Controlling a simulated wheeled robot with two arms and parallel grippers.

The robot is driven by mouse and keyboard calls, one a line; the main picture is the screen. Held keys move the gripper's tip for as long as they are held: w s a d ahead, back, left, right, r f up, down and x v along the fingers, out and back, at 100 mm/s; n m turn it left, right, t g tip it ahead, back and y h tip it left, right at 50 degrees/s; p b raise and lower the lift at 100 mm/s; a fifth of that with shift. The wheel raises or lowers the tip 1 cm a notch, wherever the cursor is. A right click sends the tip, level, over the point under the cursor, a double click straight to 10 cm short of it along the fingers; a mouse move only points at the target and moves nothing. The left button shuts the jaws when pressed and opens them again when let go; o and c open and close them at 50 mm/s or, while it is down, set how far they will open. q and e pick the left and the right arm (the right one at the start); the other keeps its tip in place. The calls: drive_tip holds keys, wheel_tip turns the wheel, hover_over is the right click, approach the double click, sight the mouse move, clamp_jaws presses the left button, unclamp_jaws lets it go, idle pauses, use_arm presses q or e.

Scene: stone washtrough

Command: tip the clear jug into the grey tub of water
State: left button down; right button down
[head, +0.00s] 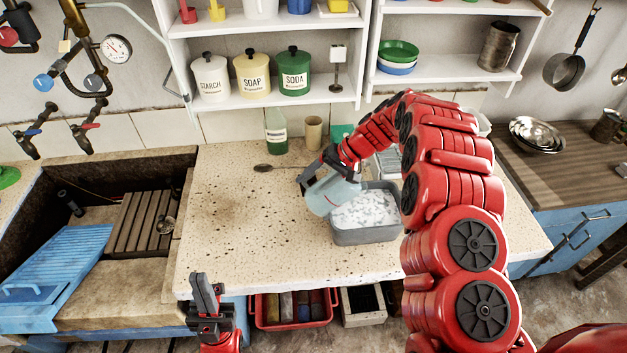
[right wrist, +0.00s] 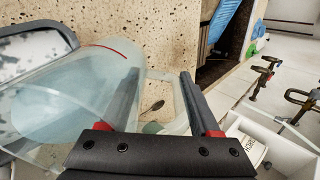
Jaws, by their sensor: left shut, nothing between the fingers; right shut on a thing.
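The clear jug (head: 330,195) is pale blue and see-through. It is held tilted at the left edge of the grey tub (head: 368,236), partly over it. White patches cover the water in the tub. My right gripper (head: 314,172) is shut on the jug, at its handle side. In the right wrist view the jug (right wrist: 65,100) lies on its side across the left, with a red line on it, and the tub's rim (right wrist: 60,28) shows behind it. Whether liquid is running out I cannot tell. My left gripper (head: 206,296) is shut and empty before the counter's front edge.
The speckled counter (head: 235,220) is clear on its left. A green bottle (head: 276,132), a beige cup (head: 313,131) and a dark spoon (head: 270,168) are near the back. A sink with a blue washboard (head: 45,285) is at left. Shelves with canisters (head: 252,75) hang above.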

drive_tip(key=y+b, duration=0.1)
drive_tip(key=b, duration=0.1)
drive_tip(key=shift+d+y+b, duration=0.3)
drive_tip(key=shift+d+b, duration=0.05)
drive_tip(key=shift+d, duration=0.05)
drive_tip(key=shift+d+r+b, duration=0.15)
drive_tip(key=shift+b, duration=0.2)
drive_tip(key=shift+r+y, duration=0.1)
drive_tip(key=shift+y, duration=0.2)
idle(0.9)
